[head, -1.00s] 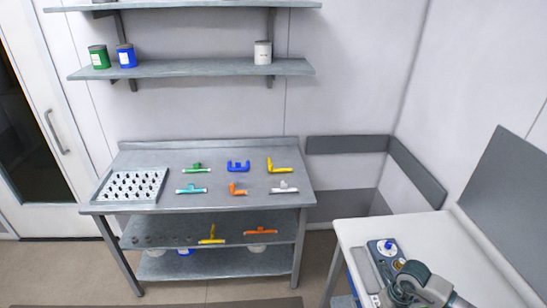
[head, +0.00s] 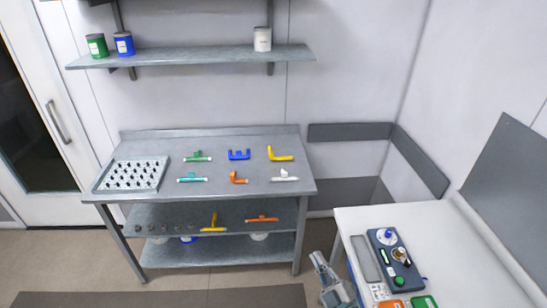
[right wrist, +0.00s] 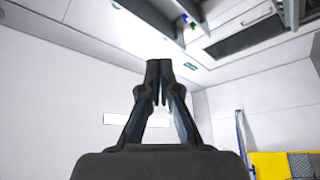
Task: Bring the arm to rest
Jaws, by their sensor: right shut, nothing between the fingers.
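My right gripper (head: 317,257) shows at the lower middle of the head view, beside the left edge of the white table. Its grey arm link comes up from the bottom edge. In the right wrist view my right gripper (right wrist: 159,82) has its dark fingers together, pointing up, with nothing between them. It is in front of bare white wall and ceiling there. My left gripper is not in view.
The white table (head: 455,240) holds a dark blue device (head: 394,255) and orange and green pads. A metal workbench (head: 220,188) carries a perforated tray (head: 101,187) and several coloured agitators. A shelf (head: 190,57) holds cans. Floor between bench and table is clear.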

